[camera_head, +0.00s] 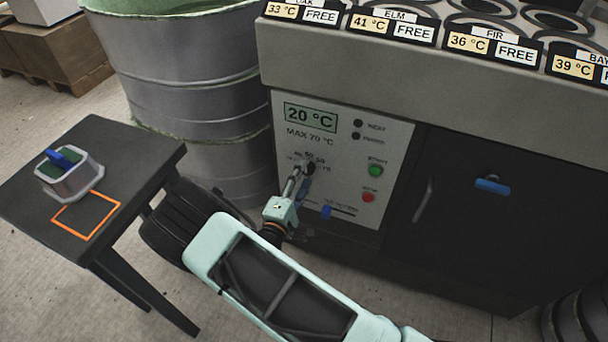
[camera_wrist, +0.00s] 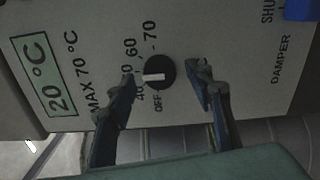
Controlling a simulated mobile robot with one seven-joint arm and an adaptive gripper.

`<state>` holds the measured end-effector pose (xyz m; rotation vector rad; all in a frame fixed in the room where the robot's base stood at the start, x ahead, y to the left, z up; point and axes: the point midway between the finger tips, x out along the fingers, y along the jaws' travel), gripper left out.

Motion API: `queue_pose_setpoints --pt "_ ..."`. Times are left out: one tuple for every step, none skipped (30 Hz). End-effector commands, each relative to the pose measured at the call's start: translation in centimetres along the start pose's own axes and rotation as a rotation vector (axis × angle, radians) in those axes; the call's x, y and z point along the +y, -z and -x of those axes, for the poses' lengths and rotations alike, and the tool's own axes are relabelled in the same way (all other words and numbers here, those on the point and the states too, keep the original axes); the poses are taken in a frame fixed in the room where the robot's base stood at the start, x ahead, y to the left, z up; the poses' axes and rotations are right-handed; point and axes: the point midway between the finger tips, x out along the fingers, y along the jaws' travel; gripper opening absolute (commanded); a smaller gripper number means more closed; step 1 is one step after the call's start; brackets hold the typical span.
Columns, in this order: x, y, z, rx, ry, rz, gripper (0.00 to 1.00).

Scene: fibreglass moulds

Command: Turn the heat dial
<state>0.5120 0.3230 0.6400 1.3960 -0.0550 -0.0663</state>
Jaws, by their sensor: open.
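The heat dial (camera_wrist: 158,73) is a black round knob with a white pointer on the pale control panel (camera_wrist: 210,40). In the head view my gripper (camera_head: 304,178) is at the panel and partly hides the dial (camera_head: 309,167). The green display (camera_head: 310,117) reads 20 °C, with MAX 70 °C printed below it.
A green button (camera_head: 376,170), a red button (camera_head: 368,197) and a blue damper slider (camera_head: 326,212) are near the dial. A dark door (camera_head: 460,190) with a blue handle is at the right. A metal drum (camera_head: 185,80) and a small table (camera_head: 120,165) stand at the left.

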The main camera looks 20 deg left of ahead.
Motion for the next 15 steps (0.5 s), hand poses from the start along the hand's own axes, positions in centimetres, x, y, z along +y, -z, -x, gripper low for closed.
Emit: queue_pose_setpoints --pt "0.0 0.1 0.9 0.003 0.001 0.001 0.48" --pt "0.0 0.1 1.5 0.004 0.001 0.001 0.48" --pt "0.0 0.2 2.3 0.004 0.001 0.000 0.48" --pt "0.0 0.1 2.9 0.004 0.002 0.000 0.48" --pt "0.0 0.1 3.6 0.005 0.001 0.001 0.48" --pt "0.0 0.1 4.6 0.005 0.001 0.001 0.48" --pt "0.0 0.1 5.2 0.005 0.001 0.000 0.48" --pt "0.0 0.1 5.8 0.005 0.001 0.001 0.48" --pt "0.0 0.1 6.7 0.005 0.001 0.001 0.48" --pt "0.0 0.1 7.3 0.005 0.001 0.000 0.48" --pt "0.0 0.1 7.8 0.004 0.001 0.000 0.48" --pt "0.0 0.1 8.5 0.004 0.001 0.000 0.48" --pt "0.0 0.1 9.0 0.005 0.000 0.000 0.48" --pt "0.0 0.1 9.4 0.004 0.000 0.000 0.48" --pt "0.0 0.1 9.8 0.003 0.000 0.000 0.48"
